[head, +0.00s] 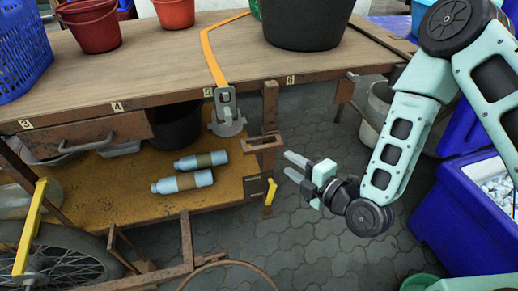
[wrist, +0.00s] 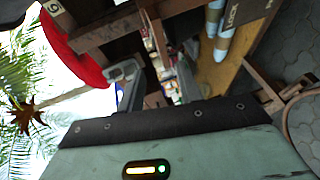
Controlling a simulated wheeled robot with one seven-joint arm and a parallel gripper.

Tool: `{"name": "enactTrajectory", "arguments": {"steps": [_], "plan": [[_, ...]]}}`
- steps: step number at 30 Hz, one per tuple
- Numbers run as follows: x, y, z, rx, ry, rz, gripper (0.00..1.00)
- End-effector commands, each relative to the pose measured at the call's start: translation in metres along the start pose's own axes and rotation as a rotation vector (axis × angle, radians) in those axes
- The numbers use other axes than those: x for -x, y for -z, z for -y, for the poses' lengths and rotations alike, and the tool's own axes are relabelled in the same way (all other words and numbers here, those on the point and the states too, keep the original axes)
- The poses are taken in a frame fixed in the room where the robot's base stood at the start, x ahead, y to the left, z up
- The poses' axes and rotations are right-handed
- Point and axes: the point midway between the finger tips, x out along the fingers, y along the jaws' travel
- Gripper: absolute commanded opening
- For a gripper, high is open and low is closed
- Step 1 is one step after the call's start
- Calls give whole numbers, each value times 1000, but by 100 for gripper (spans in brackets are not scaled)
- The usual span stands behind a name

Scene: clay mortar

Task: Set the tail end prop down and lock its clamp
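In the wrist view, my gripper (wrist: 158,92) also shows open; the lever cannot be made out there.
The wooden bench (head: 150,58) holds buckets and a blue basket (head: 22,50). Two grey bottles (head: 182,183) lie on the lower shelf. A wheel (head: 65,262) and rusty frame bars fill the lower left. A blue crate (head: 470,215) stands right. Paving between is clear.

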Motion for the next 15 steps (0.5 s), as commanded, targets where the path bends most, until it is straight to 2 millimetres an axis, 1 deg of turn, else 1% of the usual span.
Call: {"name": "enactTrajectory", "arguments": {"steps": [1, 15], "plan": [[-5, -2, 7, 1, -4, 1, 35], [-21, -3, 5, -3, -7, 2, 35]]}}
